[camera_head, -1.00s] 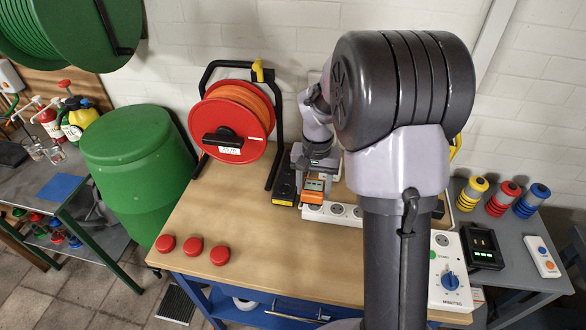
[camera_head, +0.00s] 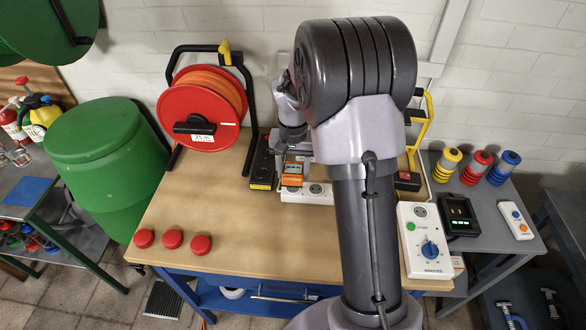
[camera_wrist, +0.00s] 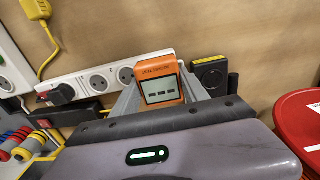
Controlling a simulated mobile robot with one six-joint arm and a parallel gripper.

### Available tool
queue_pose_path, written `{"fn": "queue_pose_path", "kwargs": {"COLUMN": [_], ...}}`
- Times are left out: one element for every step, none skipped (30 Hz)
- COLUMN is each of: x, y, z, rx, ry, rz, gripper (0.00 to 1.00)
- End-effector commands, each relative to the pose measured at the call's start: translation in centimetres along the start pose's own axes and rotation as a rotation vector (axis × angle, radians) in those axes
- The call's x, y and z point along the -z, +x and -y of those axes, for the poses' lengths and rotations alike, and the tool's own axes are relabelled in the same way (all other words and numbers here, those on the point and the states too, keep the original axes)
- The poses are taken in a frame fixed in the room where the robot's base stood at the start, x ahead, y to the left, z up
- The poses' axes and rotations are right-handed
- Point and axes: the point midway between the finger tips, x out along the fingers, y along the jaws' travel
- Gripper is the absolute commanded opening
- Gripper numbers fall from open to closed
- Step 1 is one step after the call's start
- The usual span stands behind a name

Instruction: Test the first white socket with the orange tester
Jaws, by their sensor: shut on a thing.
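The orange tester (camera_head: 292,179) is in my gripper (camera_wrist: 160,84), which is shut on it. In the wrist view the tester (camera_wrist: 159,88) stands between the two grey fingers, its small display showing dashes. The white socket strip (camera_head: 316,199) lies on the bench, and the tester is at its left end in the head view. In the wrist view the strip (camera_wrist: 82,72) runs behind the tester, with two empty round sockets (camera_wrist: 97,82) and (camera_wrist: 126,75) beside it. The tester hides the strip's end, so I cannot tell whether it touches a socket.
A black plug (camera_wrist: 62,94) sits in the strip. A white timer box (camera_head: 424,240) stands right.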

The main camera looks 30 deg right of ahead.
Motion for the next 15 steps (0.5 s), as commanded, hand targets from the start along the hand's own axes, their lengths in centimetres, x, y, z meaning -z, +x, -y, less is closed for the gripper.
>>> {"fn": "queue_pose_path", "kwargs": {"x": [0.0,0.0,0.0,0.0,0.0,0.0,0.0,0.0,0.0,0.0,0.0,0.0,0.0,0.0,0.0], "y": [0.9,1.2,1.6,1.9,2.2,2.5,2.7,2.8,2.9,3.0,3.0,3.0,3.0,2.9,2.9], "z": [0.0,0.0,0.0,0.0,0.0,0.0,0.0,0.0,0.0,0.0,0.0,0.0,0.0,0.0,0.0], "rx": [0.000,0.000,0.000,0.000,0.000,0.000,0.000,0.000,0.000,0.000,0.000,0.000,0.000,0.000,0.000], "ry": [0.000,0.000,0.000,0.000,0.000,-0.001,0.000,0.000,0.000,0.000,0.000,0.000,0.000,0.000,0.000], "rz": [0.000,0.000,0.000,0.000,-0.001,-0.001,0.000,0.000,0.000,0.000,0.000,0.000,0.000,0.000,0.000], "gripper": [0.17,0.17,0.17,0.17,0.17,0.17,0.17,0.17,0.17,0.17,0.17,0.17,0.17,0.17,0.17]}}
